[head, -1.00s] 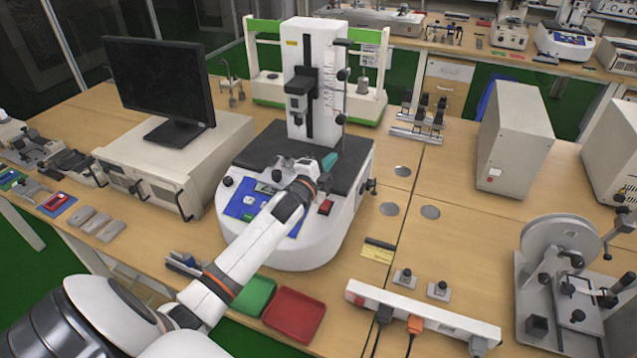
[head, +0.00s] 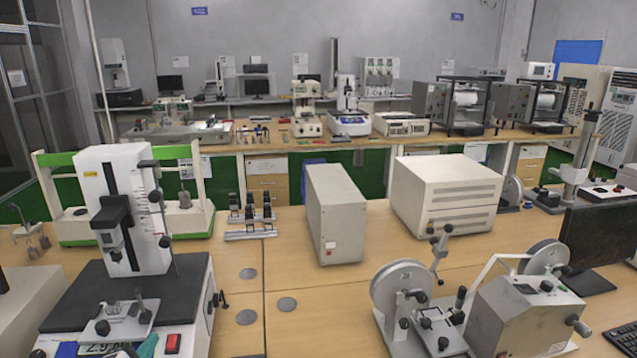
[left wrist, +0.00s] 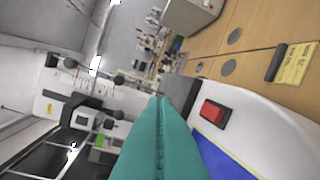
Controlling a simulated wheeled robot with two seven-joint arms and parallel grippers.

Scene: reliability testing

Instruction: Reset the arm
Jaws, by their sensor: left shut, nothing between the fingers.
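My left gripper shows only as a small teal piece (head: 148,345) at the bottom edge of the head view, low in front of the white testing machine (head: 130,180). In the left wrist view its teal fingers (left wrist: 160,103) lie together, shut and empty. They are beside the machine's red switch (left wrist: 215,113), which also shows in the head view (head: 172,343). I cannot tell whether the fingers touch the machine. The rest of the left arm is below the head view. My right gripper is in neither view.
A grey-white box (head: 335,215) and a wider cream unit (head: 447,197) stand on the wooden bench. A device with round discs (head: 402,290) is at the lower right. A green-and-white frame (head: 55,195) stands behind the testing machine. Bare bench lies around the round metal plates (head: 287,304).

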